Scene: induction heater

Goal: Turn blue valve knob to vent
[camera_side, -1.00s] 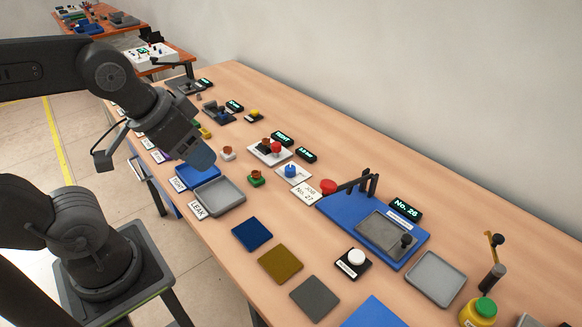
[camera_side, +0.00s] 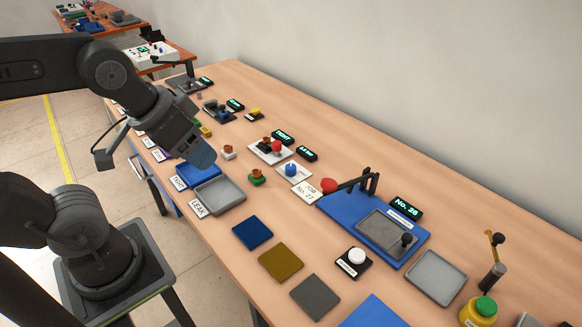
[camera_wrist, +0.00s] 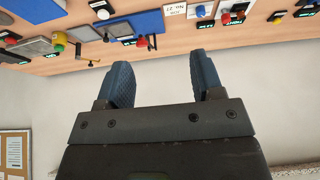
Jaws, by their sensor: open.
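The blue valve knob (camera_side: 291,170) sits on a white plate (camera_side: 301,176) near the middle of the table in the side view. In the wrist view a blue knob (camera_wrist: 199,11) shows near the top edge, beyond the fingertips. My gripper (camera_side: 201,156) is above the table's near edge, left of the knob and apart from it. In the wrist view my gripper (camera_wrist: 162,62) has its two blue fingers spread with nothing between them. The way the knob points is too small to tell.
A red knob (camera_side: 276,146) on a white plate stands behind the blue knob. A blue base (camera_side: 335,207) with a black lever clamp is to its right. A grey tray (camera_side: 219,195) and blue tray (camera_side: 198,172) lie below my gripper. A green-based part (camera_side: 257,178) stands between.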

